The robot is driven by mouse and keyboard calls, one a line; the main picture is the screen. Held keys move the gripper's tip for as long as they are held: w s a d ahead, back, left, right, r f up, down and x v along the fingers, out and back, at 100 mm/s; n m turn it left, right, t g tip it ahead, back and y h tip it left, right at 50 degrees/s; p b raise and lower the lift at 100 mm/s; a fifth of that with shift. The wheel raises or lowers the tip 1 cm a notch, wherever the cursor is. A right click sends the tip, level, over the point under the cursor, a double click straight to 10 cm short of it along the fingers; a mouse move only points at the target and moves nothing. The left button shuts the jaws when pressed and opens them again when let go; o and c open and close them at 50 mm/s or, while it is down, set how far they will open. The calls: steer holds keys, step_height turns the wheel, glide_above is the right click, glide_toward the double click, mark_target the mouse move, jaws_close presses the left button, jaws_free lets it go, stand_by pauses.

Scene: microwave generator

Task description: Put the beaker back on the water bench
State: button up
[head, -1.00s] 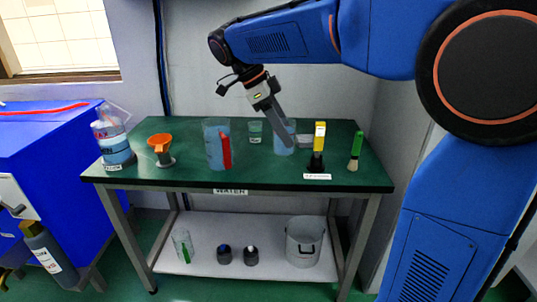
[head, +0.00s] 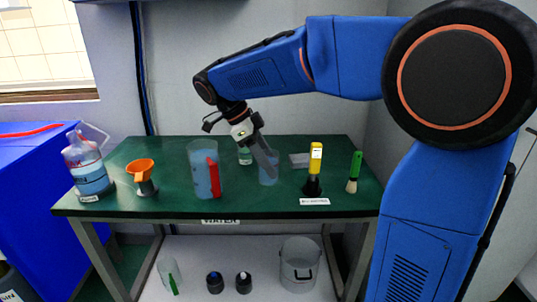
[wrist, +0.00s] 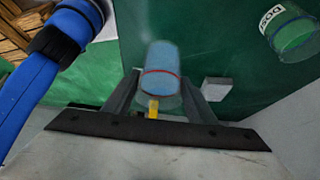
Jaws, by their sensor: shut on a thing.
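A clear beaker with blue liquid (head: 268,172) is between the fingers of my gripper (head: 266,160), which is shut on it. In the wrist view, the beaker (wrist: 160,70) sits between both fingers, with an orange-red line around it. The green-topped water bench (head: 115,200), with a WATER label on its front edge, lies under it. The beaker appears upright at or just above the bench top; I cannot tell whether its base touches.
A tall blue-filled vessel (head: 199,172) with a red object stands left of the beaker. An orange funnel (head: 139,168) and a large bottle (head: 88,170) are left.

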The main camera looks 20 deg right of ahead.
steer(key=shift+f, duration=1.9)
steer(key=shift+f, duration=0.1)
steer(key=o, duration=1.3)
steer(key=v, duration=1.2)
steer(key=s+d+f+n+t+y, duration=0.2)
steer(key=s+d+f+n, duration=0.2)
steer(key=s+n, duration=0.3)
steer(key=s+d+f+n+t+y, duration=0.2)
steer(key=s+d+f+n, duration=0.2)
steer(key=s, duration=0.6)
steer(key=s+d+f+n+t+y, duration=0.1)
steer(key=s+d+f+n, duration=0.3)
steer(key=s+f+n, duration=0.4)
steer(key=shift+s+d+n+t+y, duration=0.1)
steer(key=shift+d+n+t+y, duration=0.1)
steer(key=shift+n+t, duration=0.35)
steer(key=shift+s+d+n+t+y, duration=0.1)
steer(key=shift+d+n+t+y, duration=0.15)
steer(key=shift+n, duration=0.5)
